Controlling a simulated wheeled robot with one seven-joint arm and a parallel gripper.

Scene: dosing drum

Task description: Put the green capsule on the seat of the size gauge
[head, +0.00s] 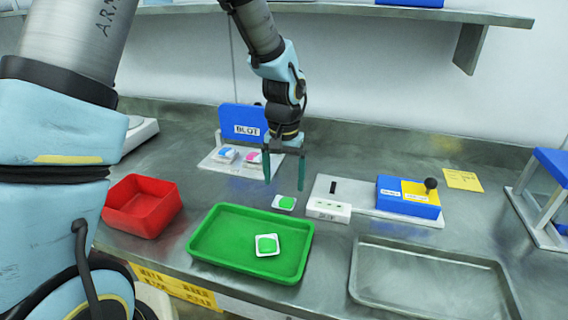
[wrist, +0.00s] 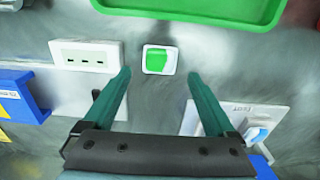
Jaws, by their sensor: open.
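A green capsule with a white square border (head: 286,202) lies on the metal bench behind the green tray; it also shows in the wrist view (wrist: 158,60). A similar green-and-white piece (head: 266,244) lies in the green tray. My gripper (head: 284,184) is open and empty, pointing down above the bench capsule. In the wrist view the capsule appears between and just beyond the fingertips (wrist: 158,74). To the right is a pale plate bearing a white slotted block (head: 328,209) and a blue box (head: 408,198) with a black knob. I cannot tell which part is the gauge's seat.
The green tray (head: 206,246) is in front, with a red bin (head: 142,205) to its left. An empty metal tray (head: 432,275) is front right. Behind, a blue panel labelled BLOT (head: 243,118) has blue and pink pieces on its white base. A blue-topped stand (head: 552,165) is far right.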

